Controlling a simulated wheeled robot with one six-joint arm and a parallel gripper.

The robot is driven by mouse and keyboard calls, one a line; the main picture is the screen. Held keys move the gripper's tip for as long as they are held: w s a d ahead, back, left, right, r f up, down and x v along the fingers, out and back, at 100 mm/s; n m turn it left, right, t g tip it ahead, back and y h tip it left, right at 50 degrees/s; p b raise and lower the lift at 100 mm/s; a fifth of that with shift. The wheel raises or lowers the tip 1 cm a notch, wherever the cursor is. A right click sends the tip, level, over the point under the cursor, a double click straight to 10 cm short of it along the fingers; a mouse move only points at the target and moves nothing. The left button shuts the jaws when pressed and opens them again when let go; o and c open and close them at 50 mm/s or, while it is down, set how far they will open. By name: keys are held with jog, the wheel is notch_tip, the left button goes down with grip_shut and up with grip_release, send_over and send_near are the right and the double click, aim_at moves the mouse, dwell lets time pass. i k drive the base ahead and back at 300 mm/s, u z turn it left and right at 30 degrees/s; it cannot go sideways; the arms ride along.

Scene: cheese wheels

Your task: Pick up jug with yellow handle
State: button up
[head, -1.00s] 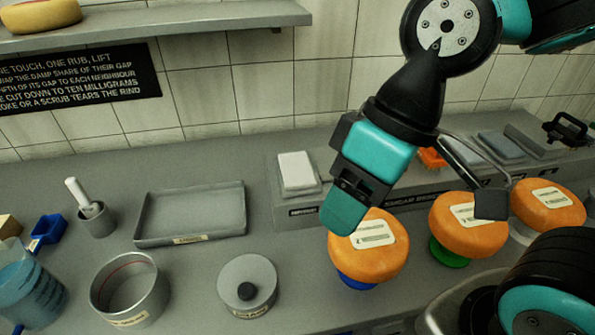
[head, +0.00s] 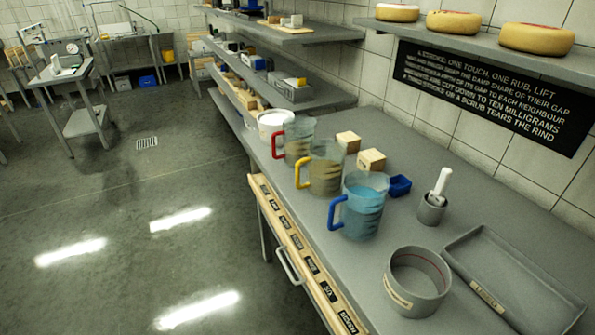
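The jug with the yellow handle (head: 324,170) stands upright on the grey counter (head: 420,246) in the head view. It is clear, with brownish contents, and its yellow handle points left. A jug with a red handle (head: 297,141) stands behind it, and a jug with a blue handle (head: 362,206) holding blue liquid stands in front and to the right. My gripper is out of view, so its state does not show.
Wooden blocks (head: 371,159) sit behind the jugs. Open floor (head: 150,235) lies left.

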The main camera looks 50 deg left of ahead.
aim_at(325, 159)
jog(key=u, duration=1.5)
jog(key=k, duration=0.55)
jog(key=u, duration=0.9)
jog(key=i, duration=0.55)
jog(key=u, duration=0.8)
jog(key=i, duration=0.7)
jog(key=z, duration=0.65)
jog(key=i, duration=0.8)
jog(key=z, duration=0.85)
